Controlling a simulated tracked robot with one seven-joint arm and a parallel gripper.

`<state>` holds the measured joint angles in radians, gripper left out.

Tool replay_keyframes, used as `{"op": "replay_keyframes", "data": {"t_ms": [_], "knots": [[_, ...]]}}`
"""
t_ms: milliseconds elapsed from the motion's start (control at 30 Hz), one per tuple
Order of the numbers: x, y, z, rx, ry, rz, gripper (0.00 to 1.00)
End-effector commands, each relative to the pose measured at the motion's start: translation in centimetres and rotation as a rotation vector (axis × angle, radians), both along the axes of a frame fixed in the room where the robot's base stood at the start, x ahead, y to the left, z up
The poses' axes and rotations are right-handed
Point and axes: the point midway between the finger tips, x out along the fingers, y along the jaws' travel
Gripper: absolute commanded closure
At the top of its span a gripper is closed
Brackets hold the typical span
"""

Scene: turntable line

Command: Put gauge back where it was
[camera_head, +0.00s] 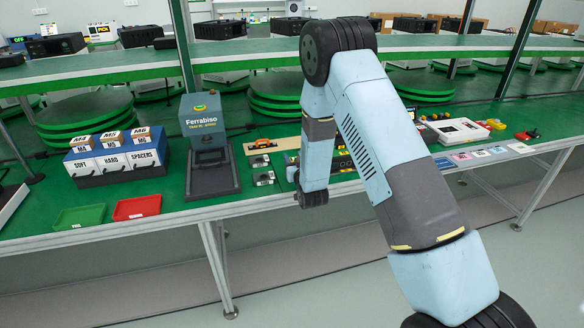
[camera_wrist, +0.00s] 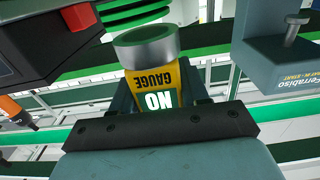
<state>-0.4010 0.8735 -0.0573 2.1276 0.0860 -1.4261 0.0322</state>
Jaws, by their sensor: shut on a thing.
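The gauge (camera_wrist: 158,78) is a yellow block with the words GAUGE and NO on it, upside down in the wrist view, with a thick grey round end (camera_wrist: 147,46). My gripper (camera_wrist: 163,90) is shut on its yellow part, with a dark finger at each side. The grey end is at the far side from my wrist and touches nothing that I can make out. In the head view my arm reaches over the green bench (camera_head: 160,180); the gripper and the gauge are hidden there behind my arm. I cannot tell the gauge's former place.
The grey Ferrabiso press (camera_head: 207,125) stands left of my arm; it also shows in the wrist view (camera_wrist: 270,50). Left of it are labelled bins (camera_head: 115,160), a green tray (camera_head: 80,217) and a red tray (camera_head: 137,207). A wooden board (camera_head: 280,145) lies beside my arm.

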Motion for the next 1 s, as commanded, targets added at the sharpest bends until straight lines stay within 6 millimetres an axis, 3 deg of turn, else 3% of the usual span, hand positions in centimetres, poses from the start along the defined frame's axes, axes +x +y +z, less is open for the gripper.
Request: {"op": "replay_keyframes", "data": {"t_ms": [167,433,800,833,1000], "knots": [[0.5,0.2,-0.6,0.000,-0.001,0.000,1.00],[0.7,0.2,-3.6,0.000,0.000,0.001,1.00],[0.7,0.2,-4.0,0.000,-0.001,0.001,1.00],[0.7,0.2,-4.1,0.000,0.000,0.001,0.55],[0.7,0.3,-4.1,0.000,0.000,0.001,0.38]]}}
